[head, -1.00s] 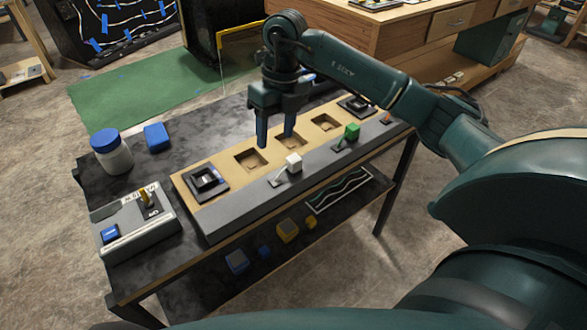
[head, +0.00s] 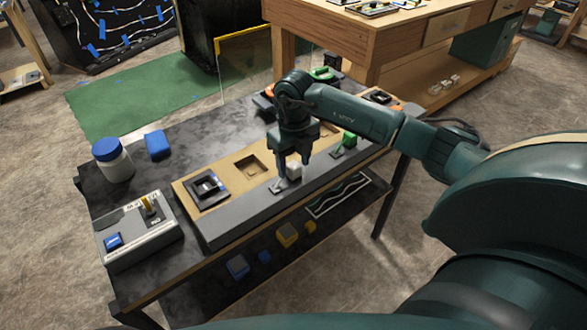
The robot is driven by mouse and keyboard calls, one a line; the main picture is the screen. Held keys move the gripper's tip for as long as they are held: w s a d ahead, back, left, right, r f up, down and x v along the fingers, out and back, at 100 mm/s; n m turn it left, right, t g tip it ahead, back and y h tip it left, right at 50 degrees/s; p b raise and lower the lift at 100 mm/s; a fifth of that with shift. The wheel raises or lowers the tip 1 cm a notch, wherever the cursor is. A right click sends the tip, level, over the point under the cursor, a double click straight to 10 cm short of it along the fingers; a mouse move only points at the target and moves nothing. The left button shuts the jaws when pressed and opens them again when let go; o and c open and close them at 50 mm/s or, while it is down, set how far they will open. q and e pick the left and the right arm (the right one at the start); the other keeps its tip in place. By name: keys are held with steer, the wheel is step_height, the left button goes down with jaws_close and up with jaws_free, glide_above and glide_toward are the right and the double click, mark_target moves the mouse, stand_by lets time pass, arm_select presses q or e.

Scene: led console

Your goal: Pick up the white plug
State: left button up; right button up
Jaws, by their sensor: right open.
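The white plug (head: 295,172) is a small white block on the sloping grey front of the console (head: 230,213), by a small lever-like plate. My right gripper (head: 294,167) points down with its jaws open, one finger to the left of the plug and one to the right. I cannot tell whether the fingers touch it. The plug is partly hidden by the gripper. My left gripper is not in view.
A green plug (head: 349,139) stands to the right on the same grey strip. An empty square socket (head: 251,167) and a black frame (head: 206,187) lie on the wooden top. A switch box (head: 140,232), white jar (head: 115,165) and blue block (head: 157,144) are at left.

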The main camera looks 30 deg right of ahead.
steer(key=shift+f, duration=0.85)
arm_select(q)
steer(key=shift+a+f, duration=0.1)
arm_select(e)
steer(key=shift+c, duration=0.2)
